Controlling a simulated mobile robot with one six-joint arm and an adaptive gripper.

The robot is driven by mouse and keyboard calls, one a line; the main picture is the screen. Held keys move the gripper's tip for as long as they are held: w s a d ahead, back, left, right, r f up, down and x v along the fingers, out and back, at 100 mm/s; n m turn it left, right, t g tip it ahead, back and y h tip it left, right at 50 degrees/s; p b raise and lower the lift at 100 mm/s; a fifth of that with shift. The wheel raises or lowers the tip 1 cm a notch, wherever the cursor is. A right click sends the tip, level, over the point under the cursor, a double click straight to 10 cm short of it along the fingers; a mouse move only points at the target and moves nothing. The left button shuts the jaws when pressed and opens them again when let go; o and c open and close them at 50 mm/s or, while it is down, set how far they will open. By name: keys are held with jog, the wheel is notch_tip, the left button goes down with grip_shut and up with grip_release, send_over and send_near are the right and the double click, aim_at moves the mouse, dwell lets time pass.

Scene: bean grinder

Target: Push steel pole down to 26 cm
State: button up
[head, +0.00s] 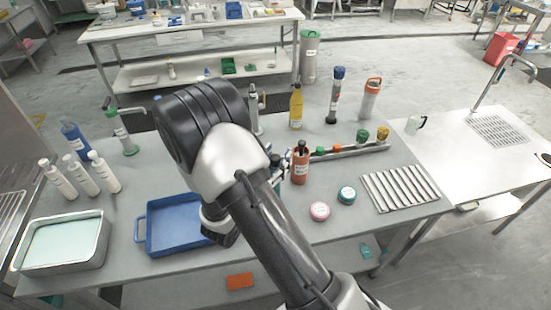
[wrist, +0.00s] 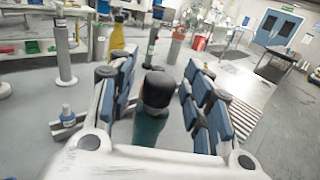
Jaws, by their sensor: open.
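The steel pole (head: 256,115) stands upright near the back of the grey table in the head view, just right of my arm; its lower part is partly hidden. What looks like the same grey pole (wrist: 63,55) shows at the left of the wrist view, on a wide round foot, apart from my fingers. My gripper (wrist: 161,75) is open in the wrist view, with blue pads on both fingers. A dark green bottle with a black cap (wrist: 155,100) appears between the fingers; I cannot tell whether they touch it. In the head view my arm mostly hides the gripper.
A yellow bottle (head: 296,108), a dark blue-topped cylinder (head: 334,95) and an orange-brown bottle (head: 300,166) stand right of the pole. A blue tray (head: 143,232) and a metal pan (head: 62,268) lie at the front left. A ribbed rack (head: 400,190) lies at the right.

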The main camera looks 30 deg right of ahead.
jog(key=shift+a, duration=0.1)
jog(key=v, duration=1.1)
jog(key=shift+s+a, duration=0.2)
jog(key=shift+a, duration=0.15)
